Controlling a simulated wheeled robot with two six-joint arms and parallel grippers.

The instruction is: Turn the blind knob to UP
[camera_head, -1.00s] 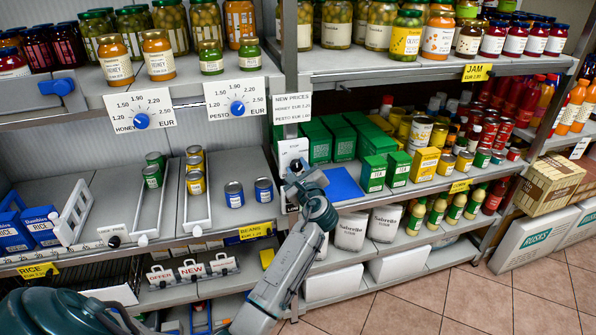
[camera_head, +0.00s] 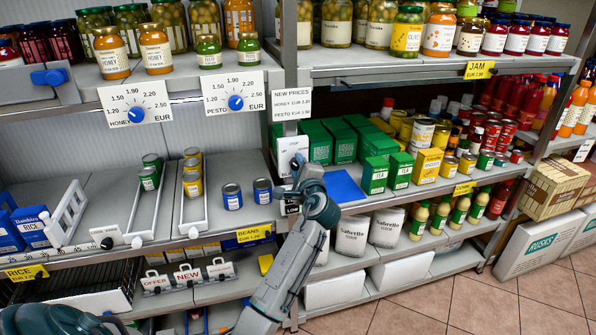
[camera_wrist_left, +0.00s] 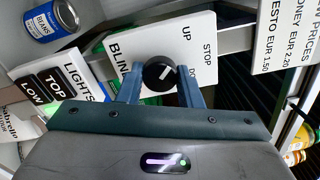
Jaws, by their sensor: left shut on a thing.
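The blind knob (camera_wrist_left: 160,73) is a round black knob with a white mark, on a white plate (camera_wrist_left: 190,30) labelled BLIND, UP and STOP, plus a partly hidden label. The mark slants to the upper right, seemingly between UP and STOP. In the head view the plate (camera_head: 291,150) stands on the shelf post. My left gripper (camera_wrist_left: 161,88) has one finger on each side of the knob and is shut on it. In the head view the left gripper (camera_head: 297,168) is in front of the plate and hides part of it. My right gripper is not in view.
A LIGHTS plate (camera_wrist_left: 70,75) with TOP and LOW labels is beside the blind plate. Green boxes (camera_head: 375,172) and a blue board (camera_head: 342,187) are on the shelf just right of my gripper. Blue cans (camera_head: 262,190) stand to its left.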

